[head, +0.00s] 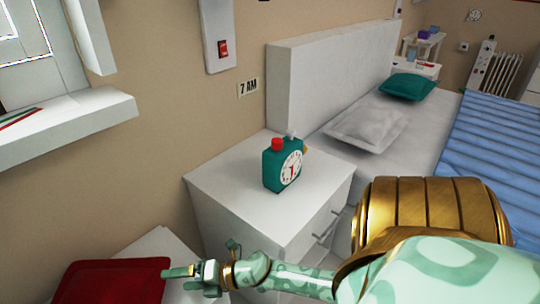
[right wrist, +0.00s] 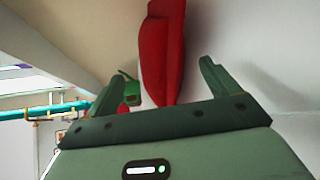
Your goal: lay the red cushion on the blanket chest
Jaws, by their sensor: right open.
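The red cushion (head: 112,282) lies at the bottom left of the head view, cut off by the frame's lower edge. It rests on or against a low white surface (head: 162,246); I cannot tell whether this is the blanket chest. My right gripper (head: 180,274) is at the cushion's right edge. In the right wrist view the red cushion (right wrist: 160,45) shows edge-on between the two open fingers of my right gripper (right wrist: 172,84), nearer the left finger. I cannot tell whether they touch. My left gripper is not in view.
A white nightstand (head: 225,188) with a green clock (head: 283,165) stands beyond my right forearm. Behind it is a bed with a white headboard (head: 330,75), a grey pillow (head: 368,128) and a green cushion (head: 407,86). A white window sill (head: 70,122) juts out at the left.

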